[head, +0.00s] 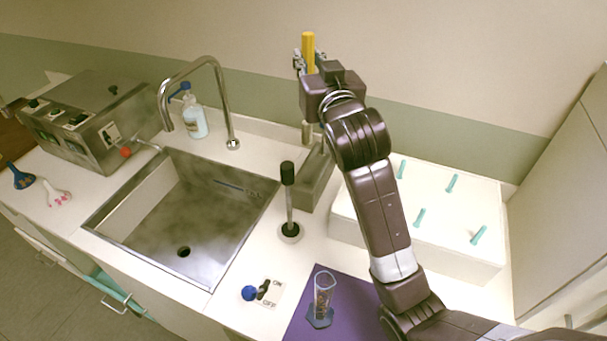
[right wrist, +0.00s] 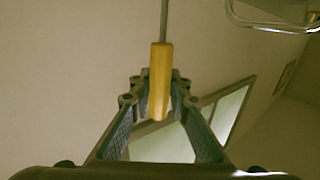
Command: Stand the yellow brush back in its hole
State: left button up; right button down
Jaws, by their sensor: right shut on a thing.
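My right gripper (head: 309,66) is shut on the handle. In the right wrist view the yellow handle (right wrist: 160,85) sits between the fingers (right wrist: 158,88), with a thin grey stem running on from it. A grey block (head: 314,180) stands on the counter below the gripper, right of the sink. My arm hides part of the block, and I cannot make out its hole or the brush's lower end. My left gripper is not in view.
A black-topped rod in a round base (head: 290,233) stands before the block. A white box with teal pegs (head: 345,225) is to the right. A glass cylinder (head: 322,297) stands on a purple mat (head: 302,326). The sink (head: 215,190) and tall faucet (head: 228,105) are left.

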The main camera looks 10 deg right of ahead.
send_over(308, 139)
notch_tip(308, 139, down, 6)
notch_tip(308, 139, down, 13)
jog(key=shift+r+p, duration=0.1)
jog(key=shift+p, duration=0.75)
jog(key=shift+f, duration=0.3)
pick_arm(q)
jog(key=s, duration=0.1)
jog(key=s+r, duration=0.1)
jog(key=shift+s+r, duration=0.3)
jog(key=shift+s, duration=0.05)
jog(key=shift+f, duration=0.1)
pick_arm(e)
jog(key=shift+f, duration=0.15)
jog(key=c, duration=1.8)
grip_release()
